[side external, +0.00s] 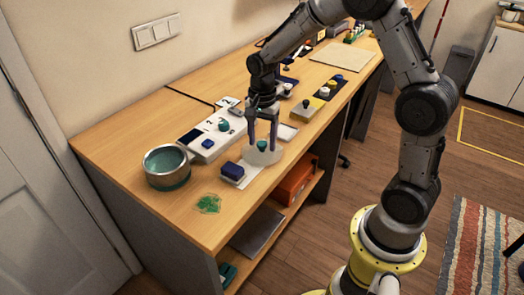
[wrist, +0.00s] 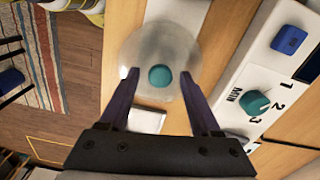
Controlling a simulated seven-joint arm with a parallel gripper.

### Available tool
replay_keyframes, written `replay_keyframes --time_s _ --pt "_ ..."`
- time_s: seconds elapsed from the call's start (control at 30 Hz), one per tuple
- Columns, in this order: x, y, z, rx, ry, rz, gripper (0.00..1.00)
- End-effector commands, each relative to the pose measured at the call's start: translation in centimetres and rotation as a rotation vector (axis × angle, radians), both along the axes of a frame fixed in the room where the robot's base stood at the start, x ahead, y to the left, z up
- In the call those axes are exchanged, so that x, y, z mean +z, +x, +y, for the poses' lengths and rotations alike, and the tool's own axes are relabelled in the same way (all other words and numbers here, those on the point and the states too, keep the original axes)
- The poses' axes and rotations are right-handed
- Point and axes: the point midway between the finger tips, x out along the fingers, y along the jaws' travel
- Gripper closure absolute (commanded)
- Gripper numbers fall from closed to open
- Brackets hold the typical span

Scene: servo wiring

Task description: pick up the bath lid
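The bath lid (side external: 262,158) is a pale, translucent disc with a teal knob (side external: 262,146) in its centre. It lies flat near the front edge of the bench. In the wrist view the lid (wrist: 160,45) and its knob (wrist: 160,77) are centred below my gripper (wrist: 160,72). The two fingers stand apart, one on each side of the knob, with clear gaps to it. In the side view my gripper (side external: 262,142) points down over the lid. I cannot tell how far the fingertips are above the disc. The round metal bath (side external: 167,168) stands open at the left, with teal inside.
A white console (side external: 214,136) with a blue switch and teal dial stands behind the lid. A dark blue block (side external: 232,170) on a white pad is close to the lid's left. A green tangle (side external: 208,203) lies near the front corner. Bare wood separates the bath and tangle.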

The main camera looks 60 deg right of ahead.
Motion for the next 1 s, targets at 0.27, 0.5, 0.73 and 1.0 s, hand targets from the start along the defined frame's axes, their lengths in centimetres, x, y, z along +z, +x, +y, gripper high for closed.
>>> replay_keyframes --time_s 0.27,0.5,0.73,1.0 --pt "0.0 0.0 0.0 0.000 0.000 -0.001 0.89" --pt "0.1 0.0 0.0 0.000 0.000 -0.001 1.00" --pt "0.2 0.1 0.0 0.000 -0.001 -0.002 1.00" --pt "2.6 0.1 0.0 0.000 -0.001 -0.005 1.00"
